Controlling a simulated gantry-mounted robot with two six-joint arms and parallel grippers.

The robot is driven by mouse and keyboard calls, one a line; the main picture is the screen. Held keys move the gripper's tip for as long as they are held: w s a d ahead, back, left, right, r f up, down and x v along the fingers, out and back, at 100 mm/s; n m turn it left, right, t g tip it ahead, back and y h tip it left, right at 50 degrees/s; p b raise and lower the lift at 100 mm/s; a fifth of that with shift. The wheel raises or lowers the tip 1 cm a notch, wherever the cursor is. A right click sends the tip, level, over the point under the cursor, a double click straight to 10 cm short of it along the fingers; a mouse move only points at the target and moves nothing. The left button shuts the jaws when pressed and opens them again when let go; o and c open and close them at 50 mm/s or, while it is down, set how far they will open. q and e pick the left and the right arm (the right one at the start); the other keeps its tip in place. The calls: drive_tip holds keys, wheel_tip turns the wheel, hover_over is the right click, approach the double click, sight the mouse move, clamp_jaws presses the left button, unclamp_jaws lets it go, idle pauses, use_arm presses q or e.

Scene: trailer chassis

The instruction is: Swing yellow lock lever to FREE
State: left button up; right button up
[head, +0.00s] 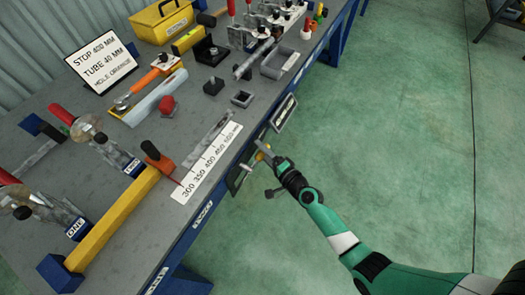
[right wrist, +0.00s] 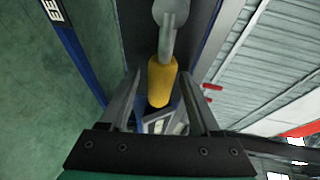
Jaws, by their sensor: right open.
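The yellow lock lever grip (right wrist: 161,82) sits on a grey arm with a round grey pivot at the top of the right wrist view. In the head view only a small bit of yellow (head: 260,155) shows at the bench's front edge. My right gripper (head: 266,158) is at that edge, its fingers pointing toward the bench. In the right wrist view the open fingers (right wrist: 160,92) stand on both sides of the yellow grip, with a visible gap on each side. I cannot tell how deep the grip sits between them. My left gripper is not in view.
The grey workbench (head: 110,165) has a blue front edge. A small dark sign plate (head: 284,113) sits on that edge near my gripper, its text unreadable. Green floor is clear at right.

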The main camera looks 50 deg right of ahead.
clamp_jaws()
idle(1.4)
